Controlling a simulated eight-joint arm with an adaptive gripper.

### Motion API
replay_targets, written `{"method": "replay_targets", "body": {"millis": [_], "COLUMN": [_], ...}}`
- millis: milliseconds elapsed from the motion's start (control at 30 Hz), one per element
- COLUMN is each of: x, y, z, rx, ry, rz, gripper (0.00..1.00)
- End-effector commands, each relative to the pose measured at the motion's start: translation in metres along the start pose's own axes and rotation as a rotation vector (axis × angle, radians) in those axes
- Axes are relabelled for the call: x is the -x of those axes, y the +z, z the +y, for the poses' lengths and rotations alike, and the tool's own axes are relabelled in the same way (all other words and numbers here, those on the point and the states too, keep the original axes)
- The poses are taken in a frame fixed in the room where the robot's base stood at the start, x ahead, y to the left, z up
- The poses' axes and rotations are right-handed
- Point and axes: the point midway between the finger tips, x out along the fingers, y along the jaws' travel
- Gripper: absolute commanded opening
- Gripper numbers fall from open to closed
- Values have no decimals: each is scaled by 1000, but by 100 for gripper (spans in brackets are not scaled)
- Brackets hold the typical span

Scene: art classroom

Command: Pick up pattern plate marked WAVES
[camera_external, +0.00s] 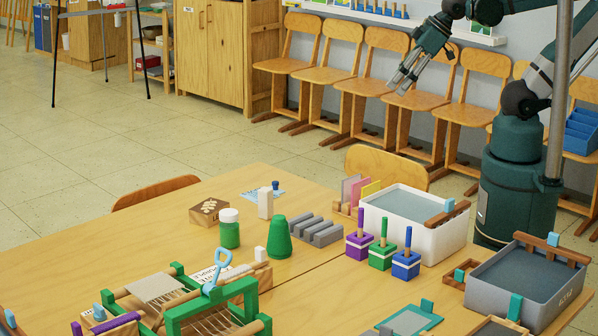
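My gripper (403,82) hangs in the air at the upper right, in front of the row of chairs and well above the table (165,235). Its fingers look spread, with nothing between them. No plate with a readable WAVES mark shows. Several thin grey, pink and yellow plates (372,188) stand upright in a wooden rack (343,209) at the far side of the table. A brown block (210,211) with white marks lies at the far left; I cannot read its marks. A grey ridged piece (316,231) lies left of the rack.
A white tub (440,238) and a grey tub (510,290) stand on the right. Purple, green and blue pegged blocks (380,256) stand in front of the white tub.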

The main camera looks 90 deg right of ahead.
Motion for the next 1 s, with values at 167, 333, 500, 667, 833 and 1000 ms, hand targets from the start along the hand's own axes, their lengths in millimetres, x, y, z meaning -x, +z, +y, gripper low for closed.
{"method": "replay_targets", "body": {"millis": [167,333,500,667,833,1000], "x": [0,0,0,0,-1,-4], "y": [0,0,0,0,-3,-12], "z": [0,0,0,0,0,-2], "rx": [0,0,0,0,18,78], "ry": [0,0,0,0,1,2], "rz": [0,0,0,0,-3,-14], "gripper": [40,35,30,30,30,30]}}
